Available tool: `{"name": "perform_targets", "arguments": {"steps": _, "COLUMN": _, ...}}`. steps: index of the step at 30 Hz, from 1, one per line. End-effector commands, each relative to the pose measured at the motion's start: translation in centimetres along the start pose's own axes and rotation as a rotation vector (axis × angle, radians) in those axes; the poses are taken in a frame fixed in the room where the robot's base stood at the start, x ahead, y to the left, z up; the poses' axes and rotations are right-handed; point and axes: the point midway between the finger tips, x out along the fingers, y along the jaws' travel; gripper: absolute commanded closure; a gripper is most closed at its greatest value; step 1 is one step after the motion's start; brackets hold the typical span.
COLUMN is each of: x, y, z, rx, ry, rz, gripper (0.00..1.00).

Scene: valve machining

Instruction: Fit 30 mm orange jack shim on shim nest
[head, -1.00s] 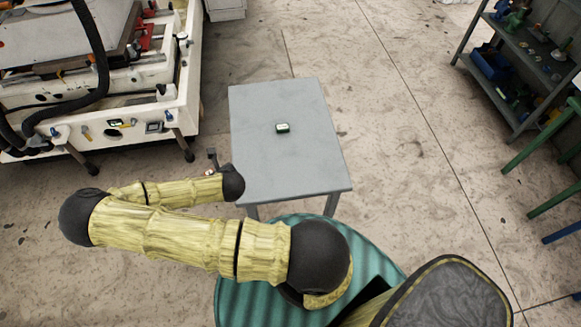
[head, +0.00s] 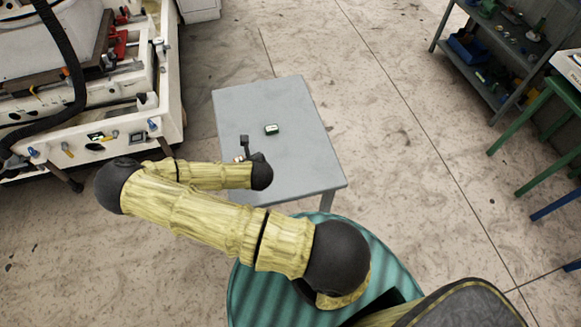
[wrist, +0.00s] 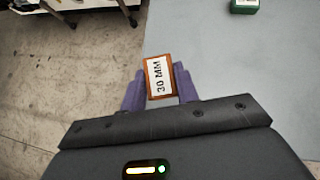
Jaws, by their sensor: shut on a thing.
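An orange block labelled "30 MM" (wrist: 157,78), the jack shim, is in the wrist view. My gripper (wrist: 159,72) is shut on it, one purple finger on each side, with its white label facing the camera. In the head view my gripper is small, at the left edge of the grey table, and the shim is hard to make out there. A small dark green block with a pale top (head: 271,129), which looks like the shim nest, sits on the table. Its near edge shows in the wrist view (wrist: 244,7), ahead and right of the shim, apart from it.
The grey table (head: 300,165) is otherwise bare. A large white machine (head: 120,130) stands to the left. A grey shelf with parts (head: 490,85) and a green-legged bench (head: 520,120) stand to the right. Open concrete floor lies between.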

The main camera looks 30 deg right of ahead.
Motion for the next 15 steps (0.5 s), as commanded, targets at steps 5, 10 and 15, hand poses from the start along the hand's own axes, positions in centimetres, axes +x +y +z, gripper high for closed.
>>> {"name": "perform_targets", "arguments": {"steps": 5, "x": 0.0, "y": 0.1, "z": 0.0, "rx": -0.001, "ry": -0.001, "rz": 0.001, "gripper": 1.00}}
{"name": "perform_targets", "arguments": {"steps": 10, "x": 0.0, "y": 0.1, "z": 0.0, "rx": -0.001, "ry": -0.001, "rz": 0.001, "gripper": 1.00}}
{"name": "perform_targets", "arguments": {"steps": 15, "x": 0.5, "y": -1.0, "z": 0.6, "rx": 0.038, "ry": -0.004, "rz": -0.035, "gripper": 1.00}}
